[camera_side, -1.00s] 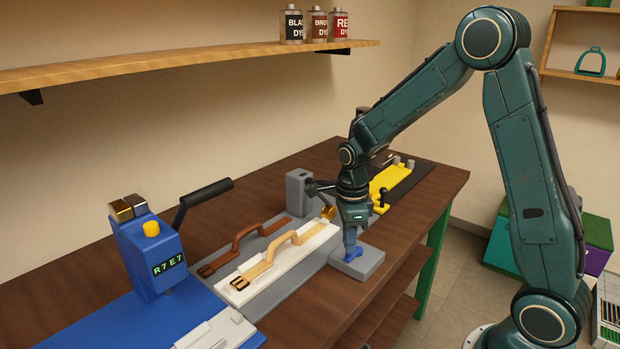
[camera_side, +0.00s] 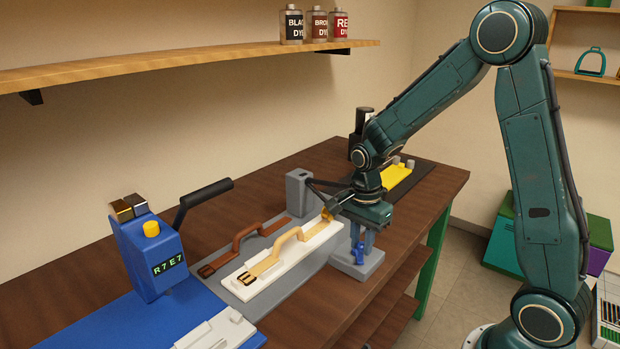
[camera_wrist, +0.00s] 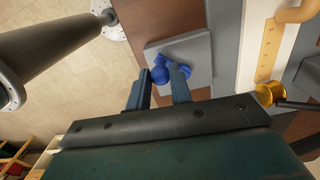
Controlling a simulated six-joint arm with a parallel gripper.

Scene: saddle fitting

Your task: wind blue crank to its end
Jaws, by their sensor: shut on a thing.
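The blue crank (camera_side: 359,254) sits on a grey block beside the white board. In the wrist view its round blue knob (camera_wrist: 160,74) and part of its arm show over the grey block. My gripper (camera_side: 363,240) reaches down to the crank in the side view. In the wrist view its two fingers (camera_wrist: 160,88) stand either side of the knob, shut on it. The fingers and gripper body hide part of the crank in the side view.
The grey block (camera_side: 345,268) is near the table's front edge. A white board (camera_side: 270,272) with a tan strap and buckle lies to the left, a brown strap (camera_side: 235,250) behind it. A blue press (camera_side: 150,255) stands at far left. A yellow fixture (camera_side: 397,175) lies behind my arm.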

